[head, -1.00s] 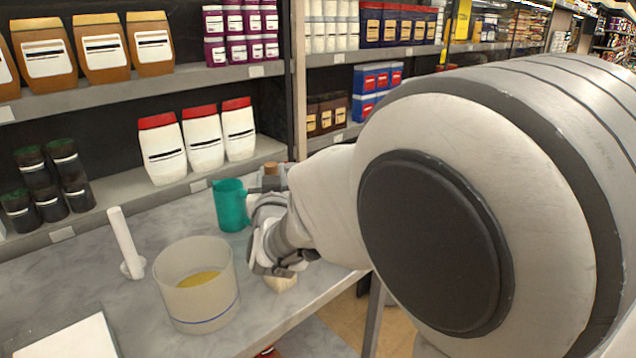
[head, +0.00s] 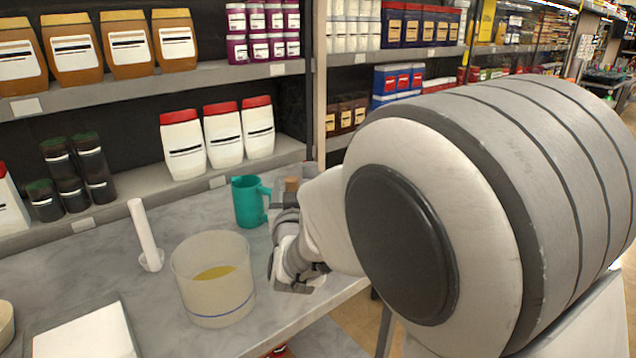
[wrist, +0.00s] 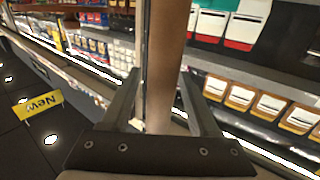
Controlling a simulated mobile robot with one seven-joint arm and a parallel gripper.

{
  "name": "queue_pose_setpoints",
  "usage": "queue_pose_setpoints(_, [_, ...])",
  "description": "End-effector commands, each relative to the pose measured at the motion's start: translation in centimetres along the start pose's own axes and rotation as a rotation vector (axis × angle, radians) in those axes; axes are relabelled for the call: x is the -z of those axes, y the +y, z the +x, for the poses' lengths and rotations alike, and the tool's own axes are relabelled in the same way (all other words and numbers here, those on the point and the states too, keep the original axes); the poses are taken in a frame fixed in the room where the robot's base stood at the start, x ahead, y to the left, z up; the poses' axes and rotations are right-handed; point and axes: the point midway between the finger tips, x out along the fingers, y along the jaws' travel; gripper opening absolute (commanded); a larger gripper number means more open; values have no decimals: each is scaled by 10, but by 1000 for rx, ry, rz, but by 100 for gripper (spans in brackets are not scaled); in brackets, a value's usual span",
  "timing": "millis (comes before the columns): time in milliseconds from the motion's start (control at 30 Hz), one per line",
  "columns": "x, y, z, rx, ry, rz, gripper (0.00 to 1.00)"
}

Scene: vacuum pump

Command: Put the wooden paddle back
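The brown wooden paddle (wrist: 168,60) runs between the two fingers of my gripper (wrist: 160,80) in the wrist view. The fingers lie close along its two sides, and the gripper looks shut on it. In the head view my gripper (head: 285,207) is above the right part of the grey counter, just right of the teal jug. A short brown end, seemingly the paddle (head: 291,184), shows above it. The rest of the paddle is hidden by my gripper and arm there. A translucent pot (head: 212,300) with yellow liquid stands to the left and nearer.
A teal jug (head: 247,203) stands close to my gripper. A white upright tube on a small base (head: 145,235) stands left of the pot. A white flat slab (head: 85,338) lies front left. Shelves of packages line the back. The counter's right edge is near.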

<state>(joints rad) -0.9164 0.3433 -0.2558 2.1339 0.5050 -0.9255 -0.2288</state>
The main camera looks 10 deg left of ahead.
Motion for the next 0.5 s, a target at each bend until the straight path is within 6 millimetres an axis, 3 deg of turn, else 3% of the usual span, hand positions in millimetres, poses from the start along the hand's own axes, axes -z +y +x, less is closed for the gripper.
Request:
queue_pose_setpoints(267, [6,0,-1,1,0,0,61])
queue_pose_setpoints(500, [4,-1,-48,2,-1,3,61])
